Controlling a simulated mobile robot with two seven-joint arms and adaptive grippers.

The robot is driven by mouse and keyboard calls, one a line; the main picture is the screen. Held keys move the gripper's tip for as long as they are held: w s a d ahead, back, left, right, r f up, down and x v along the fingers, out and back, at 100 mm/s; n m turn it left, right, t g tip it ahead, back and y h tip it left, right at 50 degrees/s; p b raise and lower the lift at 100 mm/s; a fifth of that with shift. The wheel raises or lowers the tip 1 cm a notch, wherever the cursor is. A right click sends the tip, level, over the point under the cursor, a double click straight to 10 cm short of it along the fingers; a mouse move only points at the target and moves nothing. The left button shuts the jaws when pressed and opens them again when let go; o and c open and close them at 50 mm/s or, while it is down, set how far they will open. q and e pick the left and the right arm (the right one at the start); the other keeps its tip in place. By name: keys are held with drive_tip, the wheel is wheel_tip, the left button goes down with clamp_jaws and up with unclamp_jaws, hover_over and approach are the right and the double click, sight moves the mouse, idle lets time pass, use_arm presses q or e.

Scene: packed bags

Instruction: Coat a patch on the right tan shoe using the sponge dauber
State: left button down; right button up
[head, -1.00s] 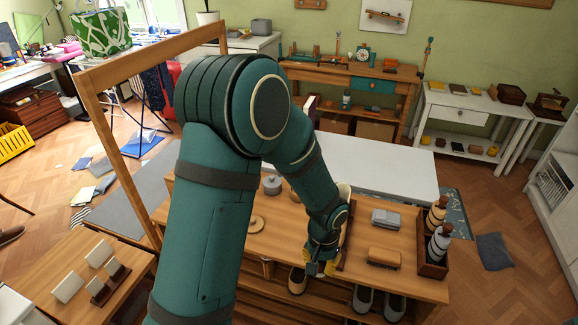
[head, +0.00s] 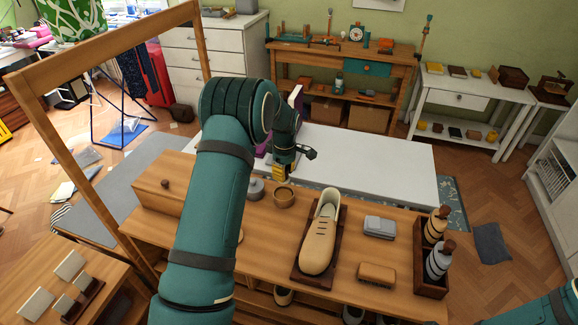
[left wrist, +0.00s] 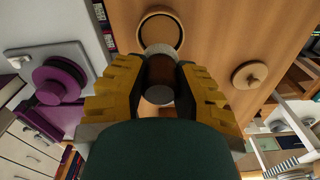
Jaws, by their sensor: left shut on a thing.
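One tan shoe (head: 321,232) with a pale opening stands on a dark wooden board (head: 302,276) on the bench; I cannot make out a coated patch on it. My left gripper (head: 282,174) is just behind a small round wooden dish (head: 284,202), left of and behind the shoe. In the left wrist view the yellow fingers (left wrist: 160,82) are shut on a brown and dark cylinder with a pale end, which looks like the sponge dauber (left wrist: 160,68). Its pale end is near the dish rim (left wrist: 146,14); I cannot tell whether they touch. My right gripper is out of view.
A grey tin (head: 255,189) stands beside the dish. A wooden frame (head: 85,165) rises at left. A white table (head: 385,163) lies behind.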

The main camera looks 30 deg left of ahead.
use_arm(q)
drive_tip(key=shift+s+a+f+b, duration=0.1)
drive_tip(key=shift+f+b, duration=0.45)
drive_tip(key=shift+f, duration=0.2)
drive_tip(key=b, duration=0.3)
hover_over(284, 195)
drive_tip(key=shift+f, duration=2.2)
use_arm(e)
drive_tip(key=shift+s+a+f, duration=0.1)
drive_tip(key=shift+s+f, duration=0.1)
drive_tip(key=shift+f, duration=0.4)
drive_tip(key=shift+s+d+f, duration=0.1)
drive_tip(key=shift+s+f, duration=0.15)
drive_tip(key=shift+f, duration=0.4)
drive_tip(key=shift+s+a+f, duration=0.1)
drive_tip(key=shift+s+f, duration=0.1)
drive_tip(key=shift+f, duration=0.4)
use_arm(q)
drive_tip(key=shift+f, duration=0.55)
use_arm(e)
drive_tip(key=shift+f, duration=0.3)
use_arm(q)
drive_tip(key=shift+r, duration=0.1)
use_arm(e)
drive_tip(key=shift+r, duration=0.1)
use_arm(q)
drive_tip(key=shift+r+p, duration=2.15)
drive_tip(key=shift+r, duration=1.3)
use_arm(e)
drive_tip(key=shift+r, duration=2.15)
